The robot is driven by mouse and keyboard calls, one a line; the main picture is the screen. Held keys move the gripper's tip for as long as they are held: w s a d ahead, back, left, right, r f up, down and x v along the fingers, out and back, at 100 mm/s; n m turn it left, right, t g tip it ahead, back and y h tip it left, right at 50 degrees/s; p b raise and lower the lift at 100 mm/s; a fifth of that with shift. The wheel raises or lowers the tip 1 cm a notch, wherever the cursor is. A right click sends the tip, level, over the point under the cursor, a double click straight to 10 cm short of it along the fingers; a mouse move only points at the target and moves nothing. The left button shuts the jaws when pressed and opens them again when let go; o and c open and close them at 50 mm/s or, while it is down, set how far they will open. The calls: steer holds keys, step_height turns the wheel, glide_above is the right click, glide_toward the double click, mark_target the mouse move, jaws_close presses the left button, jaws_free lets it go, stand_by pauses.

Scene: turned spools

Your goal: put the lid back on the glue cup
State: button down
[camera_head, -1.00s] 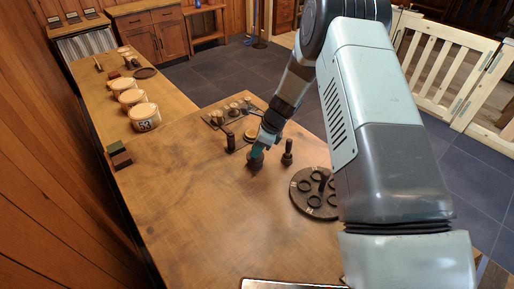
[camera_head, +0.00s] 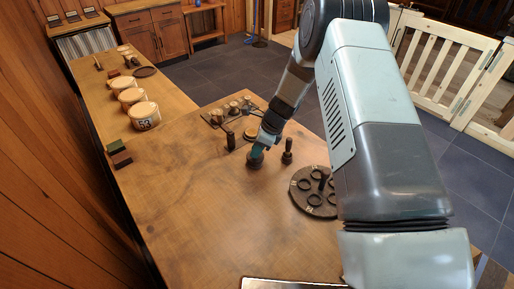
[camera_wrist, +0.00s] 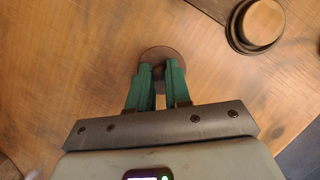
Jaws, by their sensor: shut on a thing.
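My gripper (camera_head: 258,152) points down at the worktop. Its green fingers (camera_wrist: 160,80) are closed on the knob in the middle of a round dark-brown piece, which looks like the lid (camera_wrist: 156,52). In the head view, a short dark round body, apparently the glue cup (camera_head: 254,161), is directly below the fingertips. The fingers and lid hide most of it, so I cannot tell whether the lid is seated on it or just above it.
A tan round piece in a dark ring (camera_wrist: 260,22) lies beyond my gripper. Dark upright pieces stand left (camera_head: 230,140) and right (camera_head: 288,152) of it. A dark round rack with rings (camera_head: 312,200) is to the right.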

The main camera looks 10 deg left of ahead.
stand_by(0.3)
steer(key=c, duration=1)
jaws_free()
steer(key=shift+r, duration=4.25)
